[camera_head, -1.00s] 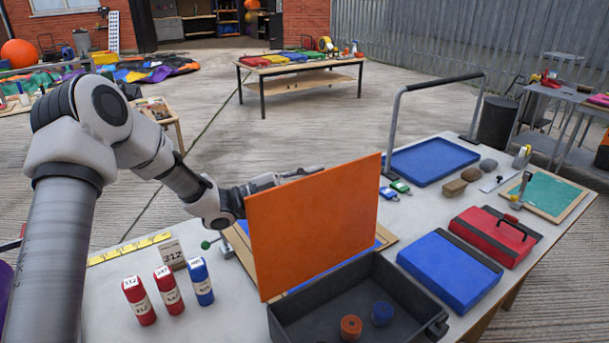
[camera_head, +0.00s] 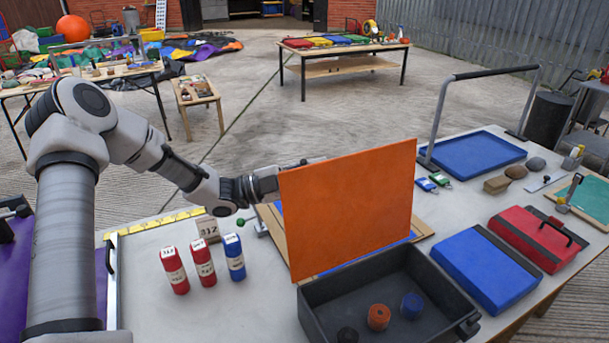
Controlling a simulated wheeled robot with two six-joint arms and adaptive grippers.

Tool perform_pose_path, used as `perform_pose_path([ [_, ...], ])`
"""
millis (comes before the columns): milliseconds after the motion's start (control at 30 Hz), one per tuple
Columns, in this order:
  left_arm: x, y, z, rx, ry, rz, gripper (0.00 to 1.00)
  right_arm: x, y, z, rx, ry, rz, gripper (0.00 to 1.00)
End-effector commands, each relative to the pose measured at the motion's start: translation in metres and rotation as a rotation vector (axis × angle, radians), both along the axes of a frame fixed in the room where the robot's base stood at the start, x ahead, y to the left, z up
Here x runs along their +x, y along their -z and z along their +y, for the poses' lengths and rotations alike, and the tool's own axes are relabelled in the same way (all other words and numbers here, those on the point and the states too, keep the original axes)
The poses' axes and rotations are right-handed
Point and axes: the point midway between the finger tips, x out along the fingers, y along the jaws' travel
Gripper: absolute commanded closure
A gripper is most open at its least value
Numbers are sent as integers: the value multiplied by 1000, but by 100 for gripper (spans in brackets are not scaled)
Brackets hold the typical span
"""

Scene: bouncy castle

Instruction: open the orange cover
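The orange cover (camera_head: 348,208) stands nearly upright as a flat panel on the table, behind the dark grey bin. My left gripper (camera_head: 300,165) is at the cover's upper left, reaching behind its top edge. The cover hides most of its fingers, so I cannot tell whether it is open or shut. Under and behind the cover lies a wooden board (camera_head: 268,222) with blue showing at its edges. My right gripper is not in view.
The dark grey bin (camera_head: 455,318) in front of the cover holds an orange round piece (camera_head: 379,317), a blue one (camera_head: 411,306) and a dark one. Red bottles (camera_head: 175,270) and a blue bottle (camera_head: 234,257) stand left. A blue case (camera_head: 486,269) and red case (camera_head: 538,238) lie right.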

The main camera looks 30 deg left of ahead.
Motion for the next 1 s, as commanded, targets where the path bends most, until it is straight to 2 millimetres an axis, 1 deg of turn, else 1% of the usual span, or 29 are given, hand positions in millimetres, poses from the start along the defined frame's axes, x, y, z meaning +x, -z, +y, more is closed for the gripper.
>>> perform_pose_path([
  [33, -7, 3, 9, -7, -5, -1, 78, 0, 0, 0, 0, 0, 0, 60],
  [100, -15, 5, 18, -6, -4, -2, 78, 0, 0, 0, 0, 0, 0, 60],
  [200, -22, 8, 25, -3, -1, -1, 78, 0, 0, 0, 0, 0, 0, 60],
  [300, -25, 10, 28, -1, 0, 1, 78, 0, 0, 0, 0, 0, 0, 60],
  [600, -26, 11, 29, 1, 1, 2, 78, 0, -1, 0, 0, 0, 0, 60],
  [767, -32, 9, 37, -2, -1, 2, 78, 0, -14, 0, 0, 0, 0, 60],
  [1000, -46, 15, 50, -1, -1, 1, 78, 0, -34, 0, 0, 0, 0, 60],
])
